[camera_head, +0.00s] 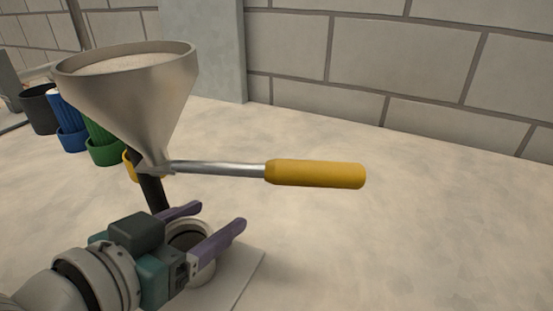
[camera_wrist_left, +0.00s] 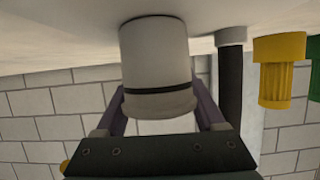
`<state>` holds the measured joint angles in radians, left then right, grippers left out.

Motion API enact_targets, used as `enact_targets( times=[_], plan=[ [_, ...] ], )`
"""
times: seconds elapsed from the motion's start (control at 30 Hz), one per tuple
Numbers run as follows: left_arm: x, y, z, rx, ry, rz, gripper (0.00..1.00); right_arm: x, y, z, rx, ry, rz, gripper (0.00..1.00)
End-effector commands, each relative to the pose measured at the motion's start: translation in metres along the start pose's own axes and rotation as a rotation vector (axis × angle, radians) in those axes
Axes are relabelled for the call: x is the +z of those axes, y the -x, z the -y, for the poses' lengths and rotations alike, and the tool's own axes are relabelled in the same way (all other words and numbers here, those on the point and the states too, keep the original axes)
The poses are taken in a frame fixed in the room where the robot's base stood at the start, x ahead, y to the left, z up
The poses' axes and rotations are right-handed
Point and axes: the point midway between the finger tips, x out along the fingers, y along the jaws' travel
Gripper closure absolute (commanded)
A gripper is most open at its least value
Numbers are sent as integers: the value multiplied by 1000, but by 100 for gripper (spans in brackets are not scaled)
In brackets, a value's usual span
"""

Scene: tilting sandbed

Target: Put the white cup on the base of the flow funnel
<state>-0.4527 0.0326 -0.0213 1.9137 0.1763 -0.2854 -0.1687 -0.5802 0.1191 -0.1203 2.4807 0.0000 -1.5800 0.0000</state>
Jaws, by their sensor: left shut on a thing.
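The flow funnel (camera_head: 150,105) is a grey metal cone full of sand on a dark post (camera_head: 152,191), with a yellow-handled lever (camera_head: 315,174) pointing right. Its flat pale base (camera_head: 243,276) lies at the foot of the post. My left gripper (camera_head: 214,216) is shut on the white cup (camera_head: 205,271), one finger on each side. The cup is upright, at the base in front of the post; the gripper partly hides it. The left wrist view shows the cup (camera_wrist_left: 155,55) with a dark band, close to the surface. I cannot tell whether it touches the base.
Black (camera_head: 39,110), blue (camera_head: 72,138), green (camera_head: 105,150) and yellow (camera_head: 129,165) containers stand behind the funnel on the left. A block wall (camera_head: 400,60) and grey pillar (camera_head: 215,50) close off the back. The sandy surface to the right is clear.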

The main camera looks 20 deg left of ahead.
Motion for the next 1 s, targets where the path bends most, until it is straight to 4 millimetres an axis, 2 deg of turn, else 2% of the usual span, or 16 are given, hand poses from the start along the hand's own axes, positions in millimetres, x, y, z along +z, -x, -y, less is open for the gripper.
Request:
enact_targets(
  times=[0.03,0.07,0.3,0.57,0.67,0.77,1.0],
  plan=[
    [2,-1,0,0,0,0,82,0,-1,0,1,1,0,0],
    [2,-1,0,0,0,0,28,0,-1,0,2,2,0,0],
    [1,0,0,0,0,0,1,0,-1,-1,3,4,1,0],
    [0,0,0,0,0,0,0,0,0,-1,3,4,1,0],
    [0,7,0,0,0,2,0,0,2,-1,3,4,1,0],
    [0,22,0,0,-1,3,0,-2,5,-1,3,3,1,0],
    [0,74,0,0,-1,6,0,-4,13,-1,2,2,1,0]
  ],
)
